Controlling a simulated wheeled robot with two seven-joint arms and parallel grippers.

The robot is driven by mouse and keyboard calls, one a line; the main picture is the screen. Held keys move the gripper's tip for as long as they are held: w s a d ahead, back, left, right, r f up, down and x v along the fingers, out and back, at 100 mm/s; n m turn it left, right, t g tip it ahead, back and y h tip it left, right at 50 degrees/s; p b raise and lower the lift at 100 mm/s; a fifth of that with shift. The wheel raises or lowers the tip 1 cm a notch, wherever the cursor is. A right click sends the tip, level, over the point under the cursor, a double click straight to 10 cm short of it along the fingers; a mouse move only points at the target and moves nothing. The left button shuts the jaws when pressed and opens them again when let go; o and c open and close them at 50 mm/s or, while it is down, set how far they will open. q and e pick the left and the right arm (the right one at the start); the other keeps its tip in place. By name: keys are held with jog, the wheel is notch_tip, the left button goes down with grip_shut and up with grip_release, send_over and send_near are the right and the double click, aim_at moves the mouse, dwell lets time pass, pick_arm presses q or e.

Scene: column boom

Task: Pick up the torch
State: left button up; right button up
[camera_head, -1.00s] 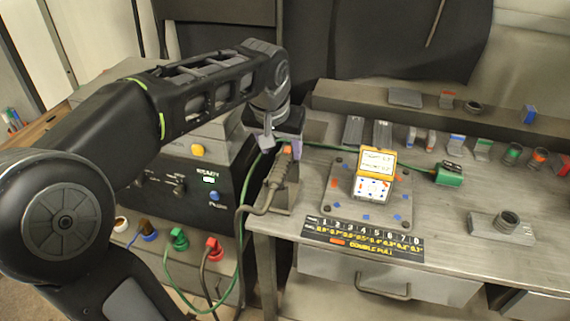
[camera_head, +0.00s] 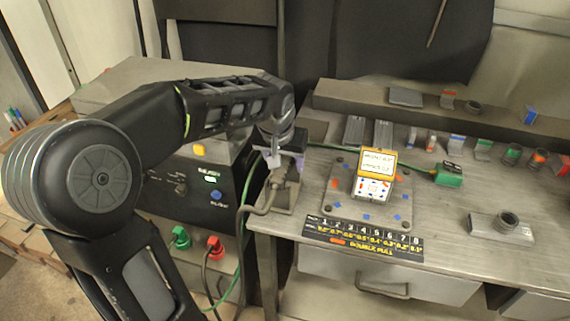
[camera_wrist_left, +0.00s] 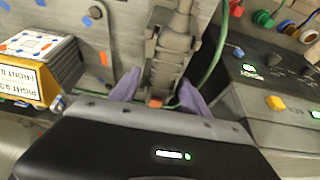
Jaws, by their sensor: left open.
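The torch (camera_wrist_left: 172,50) is a grey-brown welding torch with a ribbed body, standing at the table's left edge. In the head view the torch (camera_head: 279,188) is partly hidden by my left gripper (camera_head: 286,164), which is above its upper end. In the left wrist view the two purple fingers of my left gripper (camera_wrist_left: 159,93) are apart, one on each side of the torch's near end. I cannot tell whether they touch it. My right gripper is not in view.
A white box with a yellow panel (camera_head: 377,163) stands on a grey plate (camera_head: 340,205) right of the torch. A black power unit (camera_head: 185,180) is on the left. A green cable (camera_head: 325,147) passes the torch. The table front has bare room.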

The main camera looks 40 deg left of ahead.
pick_arm(q)
jog(key=shift+c, duration=0.5)
grip_shut()
dwell(0.4)
jog(key=shift+r, duration=0.1)
